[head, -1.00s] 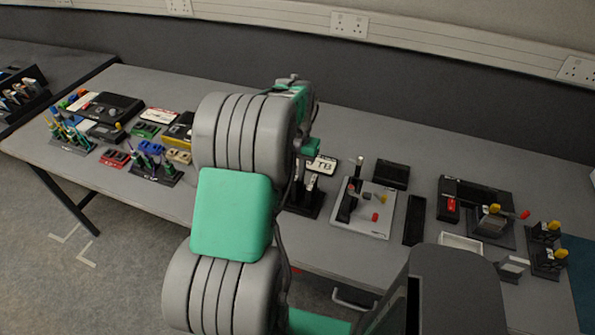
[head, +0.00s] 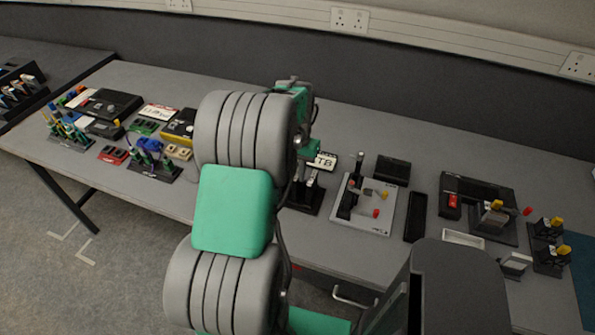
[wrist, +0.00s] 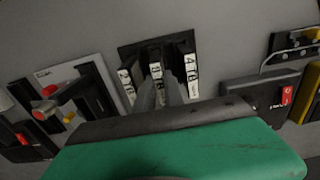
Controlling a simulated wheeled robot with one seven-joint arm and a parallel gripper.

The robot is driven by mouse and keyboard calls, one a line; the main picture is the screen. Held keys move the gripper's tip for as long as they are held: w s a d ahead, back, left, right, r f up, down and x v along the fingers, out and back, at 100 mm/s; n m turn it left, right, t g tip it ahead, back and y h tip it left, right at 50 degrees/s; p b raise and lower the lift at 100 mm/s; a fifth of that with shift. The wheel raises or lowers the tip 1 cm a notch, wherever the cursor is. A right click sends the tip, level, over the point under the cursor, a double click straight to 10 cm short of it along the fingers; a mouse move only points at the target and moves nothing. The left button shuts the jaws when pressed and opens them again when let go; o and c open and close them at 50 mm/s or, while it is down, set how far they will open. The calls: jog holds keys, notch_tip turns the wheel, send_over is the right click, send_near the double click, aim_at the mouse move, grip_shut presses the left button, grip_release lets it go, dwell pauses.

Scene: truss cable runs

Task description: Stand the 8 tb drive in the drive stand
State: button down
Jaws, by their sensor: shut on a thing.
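In the wrist view my gripper (wrist: 160,92) has its two grey fingers closed on the middle drive (wrist: 156,70), whose white label ends in TB; its number is hard to read. This drive is upright in the middle of the black drive stand (wrist: 127,50), between a 2 TB drive (wrist: 126,80) and a 4 TB drive (wrist: 191,68). Whether its bottom is fully down cannot be seen. In the head view the stand (head: 303,198) is partly hidden behind my arm. A white label reading TB (head: 325,160) shows just behind it, partly covered.
Right of the stand in the head view is a pale board (head: 380,225) with red and yellow knobs, then black blocks and a white tray (head: 463,238). Tools and coloured blocks crowd the left. A black unit with a red switch (wrist: 287,95) is close in the wrist view.

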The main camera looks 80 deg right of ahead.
jog(key=shift+f, duration=0.15)
jog(key=c, duration=1.3)
grip_release()
jog(key=shift+c, duration=0.2)
jog(key=shift+o, duration=0.4)
jog(key=shift+o, duration=1.1)
jog(key=shift+r+p, duration=2.5)
jog(key=shift+r, duration=1.3)
